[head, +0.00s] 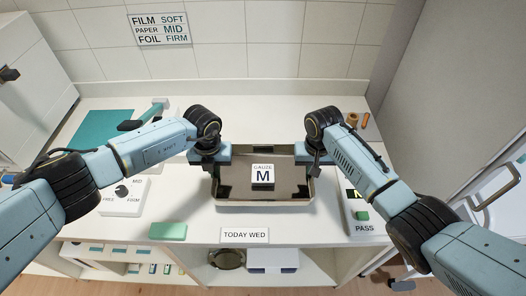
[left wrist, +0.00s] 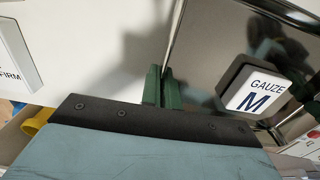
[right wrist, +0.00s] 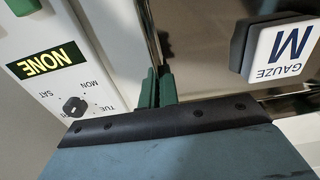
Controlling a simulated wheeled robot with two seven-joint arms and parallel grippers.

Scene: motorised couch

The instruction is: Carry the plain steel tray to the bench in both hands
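The steel tray (head: 262,202) is at the middle of the white counter, with a dark shiny floor and a pale rim. A block marked GAUZE M (head: 262,175) sits inside it. My left gripper (head: 220,157) is at the tray's left wall. In the left wrist view its green fingers (left wrist: 161,88) are close together with the tray's edge (left wrist: 178,35) between them. My right gripper (head: 307,157) is at the right wall. In the right wrist view its green fingers (right wrist: 156,88) close on the tray's edge (right wrist: 152,35). I cannot tell whether the tray touches the counter.
A dial box (head: 122,199) and a green block (head: 168,231) are left of the tray. A TODAY WED card (head: 244,235) is in front. A teal mat (head: 103,135) lies back left. Shelves below hold several items.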

